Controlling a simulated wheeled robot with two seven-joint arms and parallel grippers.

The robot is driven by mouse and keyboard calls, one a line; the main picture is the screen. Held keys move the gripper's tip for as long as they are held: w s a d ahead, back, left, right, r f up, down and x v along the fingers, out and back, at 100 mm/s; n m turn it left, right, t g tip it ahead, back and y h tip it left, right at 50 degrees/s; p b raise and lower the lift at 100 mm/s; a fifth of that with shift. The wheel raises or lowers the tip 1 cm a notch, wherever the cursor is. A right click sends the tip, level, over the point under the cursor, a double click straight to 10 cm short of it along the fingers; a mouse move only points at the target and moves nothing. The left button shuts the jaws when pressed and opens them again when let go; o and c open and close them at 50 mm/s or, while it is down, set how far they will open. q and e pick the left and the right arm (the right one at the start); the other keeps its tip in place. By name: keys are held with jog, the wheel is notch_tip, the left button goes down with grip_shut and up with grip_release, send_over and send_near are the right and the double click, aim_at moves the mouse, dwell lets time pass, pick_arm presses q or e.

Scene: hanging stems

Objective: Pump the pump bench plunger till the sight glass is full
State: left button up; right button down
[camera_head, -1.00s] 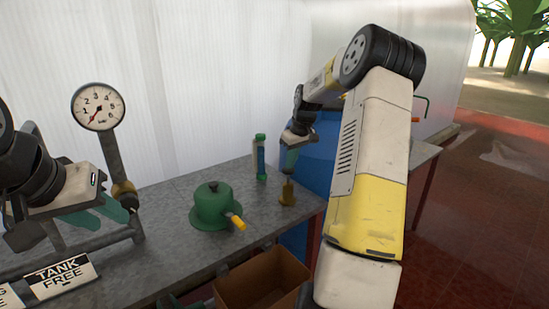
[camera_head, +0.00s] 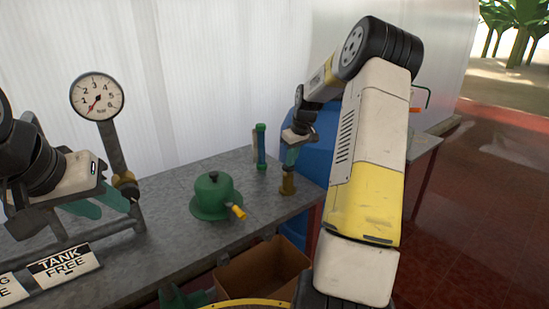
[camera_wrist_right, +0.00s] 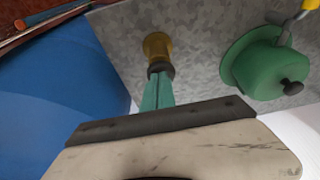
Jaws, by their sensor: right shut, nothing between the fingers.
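The brass pump body with its plunger (camera_head: 287,185) stands at the bench's right end. In the right wrist view the plunger's dark knob (camera_wrist_right: 160,69) sits close against the brass body. My right gripper (camera_head: 289,168) is shut and empty, pointing down, its fingertips at the knob and seemingly touching it. The sight glass (camera_head: 261,147) is an upright tube with green ends and blue between, at the back of the bench; its level is too small to read. My left gripper (camera_head: 108,205) is open and empty near the pipe rail at the left.
A green domed pot (camera_head: 213,193) with a yellow-tipped spout stands left of the pump. A pressure gauge (camera_head: 97,96) and a "TANK FREE" sign (camera_head: 64,263) are at the left. A blue barrel (camera_head: 318,150) stands behind the right arm. A brown box (camera_head: 262,275) is below the front edge.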

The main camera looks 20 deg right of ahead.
jog(key=v, duration=0.7)
jog(key=shift+r, duration=0.2)
dwell(0.5)
jog(key=s+a+r+m+t, duration=0.1)
jog(key=s+a+r, duration=1)
jog(key=s+a, duration=0.25)
jog(key=s+a+m+t, duration=0.1)
jog(key=s+a, duration=0.2)
jog(key=s, duration=0.6)
jog(key=s+a+f+m+t+y, duration=0.1)
jog(key=s+a, duration=0.2)
jog(key=s, duration=0.6)
jog(key=shift+s, duration=0.35)
jog(key=shift+a+f, duration=0.1)
jog(key=shift+a, duration=0.05)
